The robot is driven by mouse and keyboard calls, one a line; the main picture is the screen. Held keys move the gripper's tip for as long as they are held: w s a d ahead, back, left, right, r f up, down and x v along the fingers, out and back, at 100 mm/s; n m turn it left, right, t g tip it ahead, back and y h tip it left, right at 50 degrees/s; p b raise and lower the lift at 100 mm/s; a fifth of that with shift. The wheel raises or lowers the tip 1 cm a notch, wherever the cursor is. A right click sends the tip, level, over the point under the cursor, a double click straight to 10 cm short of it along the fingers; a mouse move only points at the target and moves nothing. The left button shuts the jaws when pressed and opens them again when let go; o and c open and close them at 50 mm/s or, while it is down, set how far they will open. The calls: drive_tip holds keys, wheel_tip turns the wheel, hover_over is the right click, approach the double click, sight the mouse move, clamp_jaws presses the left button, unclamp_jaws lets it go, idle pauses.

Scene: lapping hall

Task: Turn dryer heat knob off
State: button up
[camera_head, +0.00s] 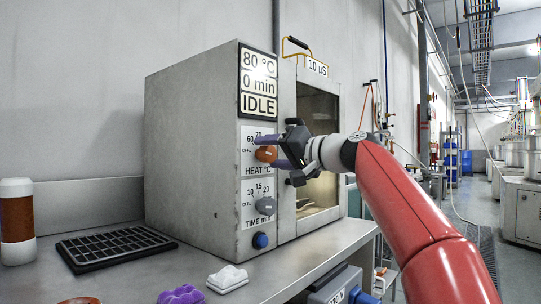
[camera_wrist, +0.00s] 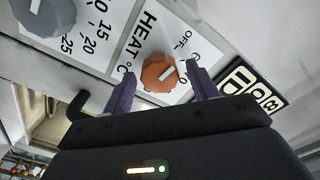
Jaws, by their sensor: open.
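The dryer (camera_head: 192,150) is a grey cabinet on the bench; its display (camera_head: 258,83) reads 80 °C, 0 min, IDLE. The orange heat knob (camera_head: 266,154) sits on the HEAT °C dial below it. In the wrist view the heat knob (camera_wrist: 156,75) lies between my purple fingers, and its white mark slants to the upper right; OFF is printed above right of it. My gripper (camera_head: 272,152) is open, one finger on each side of the knob. I cannot tell whether the fingers touch it.
The grey time knob (camera_head: 265,206) and a blue button (camera_head: 260,240) are below the heat knob. The glass door (camera_head: 318,150) is to the right. A black tray (camera_head: 105,246), brown bottle (camera_head: 17,222), purple piece (camera_head: 181,294) and white piece (camera_head: 227,279) are on the bench.

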drive_tip(key=b+v, duration=0.2)
drive_tip(key=v, duration=0.5)
drive_tip(key=s+a+f+m+g+h+p, duration=0.1)
drive_tip(key=s+f+h+p, duration=0.1)
drive_tip(key=s+f+h, duration=0.3)
drive_tip(key=s+f+g+h+p, duration=0.1)
drive_tip(key=s+f+h+p, duration=0.15)
drive_tip(key=f, duration=0.45)
drive_tip(key=s+d+f+g+h+p, duration=0.1)
drive_tip(key=s+d+f, duration=0.3)
drive_tip(key=s+f, duration=0.4)
drive_tip(key=s+d+f+g+h+p, duration=0.1)
drive_tip(key=s+d+f+h+p, duration=0.1)
drive_tip(key=s+f, duration=0.5)
drive_tip(key=s+d+f+g+h+p, duration=0.1)
drive_tip(key=s+d+f+h+p, duration=0.1)
drive_tip(key=s+d+f, duration=0.5)
wheel_tip(320, 180, down, 3)
drive_tip(key=shift+s+f+m+h, duration=0.2)
drive_tip(key=shift+s+m+h, duration=0.1)
drive_tip(key=shift+s+h, duration=0.55)
